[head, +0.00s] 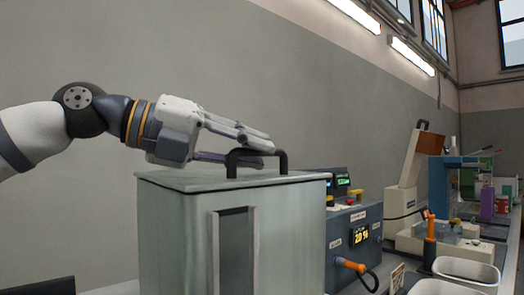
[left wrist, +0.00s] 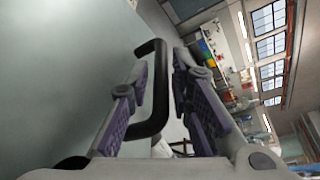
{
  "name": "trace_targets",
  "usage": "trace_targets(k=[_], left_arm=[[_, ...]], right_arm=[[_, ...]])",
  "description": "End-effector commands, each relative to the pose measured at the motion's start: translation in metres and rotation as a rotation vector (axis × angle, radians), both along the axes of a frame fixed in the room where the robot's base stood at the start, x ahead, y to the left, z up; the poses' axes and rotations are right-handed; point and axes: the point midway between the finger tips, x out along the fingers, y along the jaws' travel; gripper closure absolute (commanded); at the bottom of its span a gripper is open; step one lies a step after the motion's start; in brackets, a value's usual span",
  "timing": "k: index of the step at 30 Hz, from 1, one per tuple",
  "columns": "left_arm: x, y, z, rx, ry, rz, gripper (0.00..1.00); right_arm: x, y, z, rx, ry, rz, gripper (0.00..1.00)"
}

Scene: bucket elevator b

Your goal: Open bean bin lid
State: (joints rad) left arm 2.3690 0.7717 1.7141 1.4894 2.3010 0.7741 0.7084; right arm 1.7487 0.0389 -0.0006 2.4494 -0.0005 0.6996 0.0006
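The bean bin (head: 180,235) is a pale grey-green box with a dark recessed window panel in its front. Its flat lid (head: 200,180) lies level on top. A black loop handle (head: 284,160) stands up from the lid, and it also shows in the left wrist view (left wrist: 160,75). My left gripper (head: 265,154) comes in from the left, just above the lid at the handle. In the left wrist view its two purple-padded fingers (left wrist: 160,95) are apart, with the handle between them, nearer the left finger. Contact is not clear. My right gripper is not in view.
A blue-grey control box (head: 352,238) with a lit display and an orange-handled lever stands right of the bin. A bare wall rises behind; space above the lid is clear.

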Motion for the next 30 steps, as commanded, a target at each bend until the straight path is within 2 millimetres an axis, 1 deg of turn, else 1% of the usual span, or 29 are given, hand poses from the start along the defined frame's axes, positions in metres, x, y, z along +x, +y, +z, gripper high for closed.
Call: trace_targets(k=[1, 4, 7, 13, 14, 15, 16, 25, 30], left_arm=[[0.003, -0.007, 0.0, 0.001, -0.001, -0.001, 0.8], [0.007, -0.016, -0.003, 0.0, -0.001, 0.0, 0.8], [0.01, -0.019, -0.004, 0.0, 0.0, 0.0, 0.8], [0.01, -0.019, -0.005, 0.0, 0.0, 0.0, 0.8], [0.01, -0.019, -0.005, 0.0, 0.0, 0.0, 0.87], [0.01, -0.019, -0.005, 0.0, 0.0, 0.0, 0.96], [0.01, -0.019, -0.005, 0.0, 0.0, 0.0, 1.0], [0.01, -0.019, -0.002, -0.005, 0.004, 0.001, 1.0], [0.01, -0.017, 0.012, -0.044, 0.037, 0.001, 1.0]], right_arm=[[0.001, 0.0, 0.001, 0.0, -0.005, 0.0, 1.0], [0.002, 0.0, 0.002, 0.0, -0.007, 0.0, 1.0], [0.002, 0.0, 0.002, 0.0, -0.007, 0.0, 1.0], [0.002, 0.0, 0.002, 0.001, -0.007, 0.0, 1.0], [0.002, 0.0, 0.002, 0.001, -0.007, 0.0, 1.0], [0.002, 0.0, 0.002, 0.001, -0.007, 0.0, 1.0], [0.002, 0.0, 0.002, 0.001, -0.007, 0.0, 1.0], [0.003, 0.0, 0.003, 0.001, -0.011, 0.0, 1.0], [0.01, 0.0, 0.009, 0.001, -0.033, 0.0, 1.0]])
